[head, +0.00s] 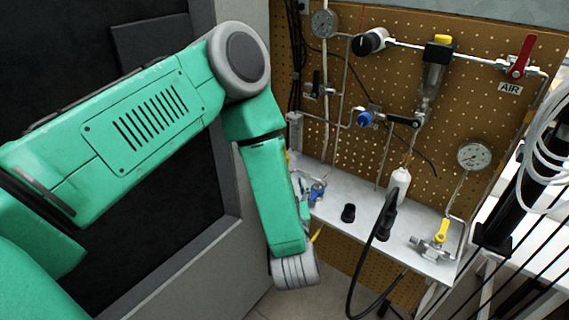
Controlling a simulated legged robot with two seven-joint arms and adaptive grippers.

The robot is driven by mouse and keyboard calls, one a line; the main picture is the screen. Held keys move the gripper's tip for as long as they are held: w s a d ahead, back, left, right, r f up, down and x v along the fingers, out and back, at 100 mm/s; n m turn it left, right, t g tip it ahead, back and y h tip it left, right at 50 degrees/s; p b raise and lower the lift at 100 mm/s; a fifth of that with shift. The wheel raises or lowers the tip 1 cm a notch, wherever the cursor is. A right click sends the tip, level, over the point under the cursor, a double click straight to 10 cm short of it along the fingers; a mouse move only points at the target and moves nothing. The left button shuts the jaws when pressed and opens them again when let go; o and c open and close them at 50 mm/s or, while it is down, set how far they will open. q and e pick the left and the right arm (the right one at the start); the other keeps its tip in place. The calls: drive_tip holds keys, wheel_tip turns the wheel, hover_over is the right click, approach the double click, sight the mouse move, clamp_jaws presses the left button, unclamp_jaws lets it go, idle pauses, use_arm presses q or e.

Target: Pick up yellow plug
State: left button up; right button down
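My green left arm comes in from the left and bends down in front of the shelf's left end. Its grey wrist joint is at the bottom, and I do not see the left gripper's fingers. A small yellow piece (316,235) pokes out just right of the lower arm; it is partly hidden, and I cannot tell whether it is the plug. Other yellow parts are a cap (443,39) on the filter on the board and a valve handle (441,232) at the shelf's right end. My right gripper is not in view.
A brown pegboard (400,80) carries pipes, gauges and a red-handled valve (520,56). Cables and bars stand at right.

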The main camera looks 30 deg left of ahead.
use_arm(q)
drive_tip(key=x, duration=0.7)
drive_tip(key=shift+d, duration=0.1)
drive_tip(key=x, duration=0.5)
drive_tip(key=shift+a+f, duration=0.1)
drive_tip(key=shift+a, duration=0.2)
drive_tip(key=shift+d, duration=0.2)
clamp_jaws()
